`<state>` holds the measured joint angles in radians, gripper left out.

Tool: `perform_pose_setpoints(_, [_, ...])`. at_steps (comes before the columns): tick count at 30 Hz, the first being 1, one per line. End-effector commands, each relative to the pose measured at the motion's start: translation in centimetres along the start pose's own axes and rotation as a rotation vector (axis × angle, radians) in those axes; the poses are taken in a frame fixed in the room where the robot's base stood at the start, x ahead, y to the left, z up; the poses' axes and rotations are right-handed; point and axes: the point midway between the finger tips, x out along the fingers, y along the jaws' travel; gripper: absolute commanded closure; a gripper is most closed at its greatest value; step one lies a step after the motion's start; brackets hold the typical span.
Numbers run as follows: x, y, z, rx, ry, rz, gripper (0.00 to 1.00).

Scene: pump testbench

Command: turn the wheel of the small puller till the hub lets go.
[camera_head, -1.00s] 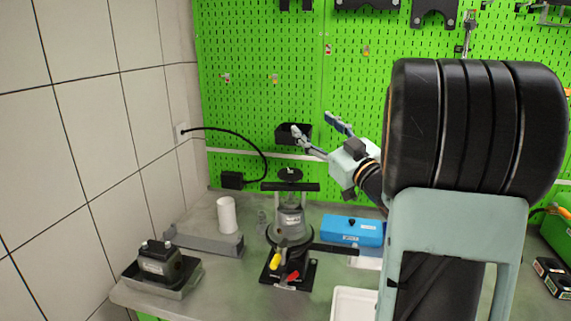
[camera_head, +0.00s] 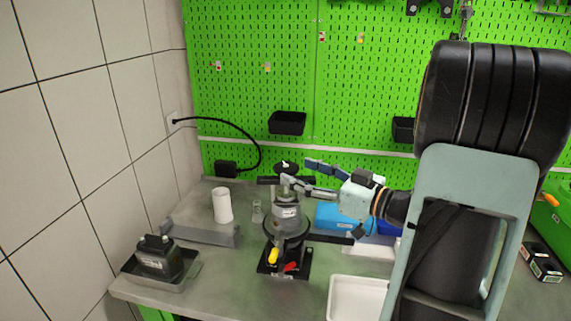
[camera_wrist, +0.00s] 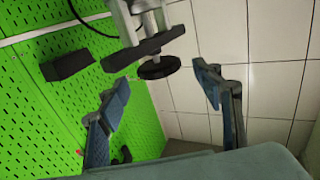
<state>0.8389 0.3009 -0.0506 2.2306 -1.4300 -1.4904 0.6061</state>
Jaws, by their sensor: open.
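The small puller stands upright on the pump unit on the bench, with a black wheel (camera_head: 282,167) at its top and a black crossbar (camera_head: 268,181) below. The grey hub (camera_head: 287,212) is under the crossbar. My gripper (camera_head: 297,172) is open, coming in from the right at the height of the wheel and crossbar; one finger hides part of the crossbar. In the wrist view, the puller hangs upside down, and the wheel (camera_wrist: 159,68) appears between my two spread fingertips (camera_wrist: 162,76). Neither finger clearly touches it. The wheel's depth relative to the fingertips is hard to judge.
A blue box (camera_head: 329,215) stands behind and right of the pump, partly under my gripper. A white tray (camera_head: 358,300) lies at front right. A white cylinder (camera_head: 222,205) and a black block in a tray (camera_head: 190,276) stand left. The green pegboard (camera_head: 230,100) is behind.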

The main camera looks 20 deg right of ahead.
Motion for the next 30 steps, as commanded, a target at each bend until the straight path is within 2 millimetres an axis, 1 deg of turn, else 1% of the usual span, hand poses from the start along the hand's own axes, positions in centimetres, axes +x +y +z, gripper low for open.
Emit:
perform_pose_setpoints(1, [1.1,-0.1,-0.1,0.001,0.001,-0.005,0.40])
perform_pose_setpoints(3, [2.2,-0.1,-0.1,0.001,0.000,-0.003,0.40])
perform_pose_setpoints(6, [3.6,0.0,-0.1,-0.001,0.000,-0.001,0.40])
perform_pose_setpoints(9, [4.5,0.0,-0.1,-0.001,0.000,0.000,0.40])
perform_pose_setpoints(13, [5.0,0.1,0.0,-0.001,0.000,0.001,0.40])
perform_pose_setpoints(20, [5.0,0.1,0.0,-0.001,0.000,0.001,0.40])
perform_pose_setpoints(23, [5.0,0.1,0.0,-0.001,0.000,0.001,0.50])
perform_pose_setpoints(30, [5.0,0.1,0.0,-0.001,0.000,0.002,0.76])
